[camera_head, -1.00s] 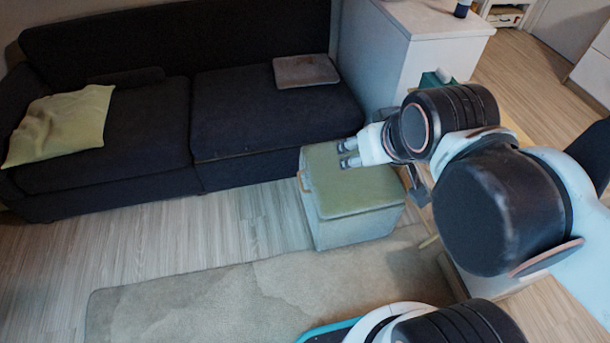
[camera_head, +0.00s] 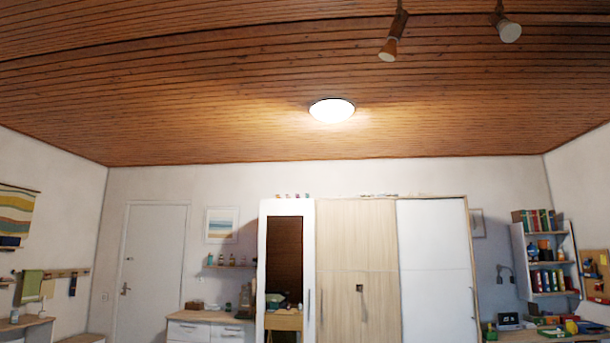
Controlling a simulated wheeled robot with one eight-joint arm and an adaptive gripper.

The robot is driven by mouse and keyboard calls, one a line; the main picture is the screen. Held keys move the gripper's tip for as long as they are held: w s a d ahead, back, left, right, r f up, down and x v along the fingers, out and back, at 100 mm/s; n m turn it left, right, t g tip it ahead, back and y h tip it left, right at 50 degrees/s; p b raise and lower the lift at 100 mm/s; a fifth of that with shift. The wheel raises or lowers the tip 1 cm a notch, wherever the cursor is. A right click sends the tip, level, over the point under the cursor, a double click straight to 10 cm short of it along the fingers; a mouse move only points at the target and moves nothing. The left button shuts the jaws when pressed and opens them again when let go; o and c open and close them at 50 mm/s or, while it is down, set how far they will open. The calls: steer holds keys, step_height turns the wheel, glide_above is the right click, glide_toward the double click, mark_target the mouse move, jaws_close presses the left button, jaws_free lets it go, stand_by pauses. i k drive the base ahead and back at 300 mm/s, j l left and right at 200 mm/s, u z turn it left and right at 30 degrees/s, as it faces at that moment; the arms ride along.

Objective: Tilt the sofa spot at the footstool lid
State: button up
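Two spot lamps hang from the wooden ceiling at the top right. My gripper and arm are not in view either.
A lit round ceiling lamp (camera_head: 332,110) is in the middle of the ceiling. A wardrobe (camera_head: 357,270) with a mirror door stands at the far wall. A white door (camera_head: 150,270) is left, a wall shelf (camera_head: 547,262) right. The space below the ceiling looks clear.

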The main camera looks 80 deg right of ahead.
mark_target(398, 25)
steer(key=k+l, duration=0.35)
steer(key=l, duration=0.15)
steer(key=k+l, duration=0.75)
steer(key=l, duration=0.25)
steer(key=k+l, duration=0.35)
steer(key=l, duration=0.15)
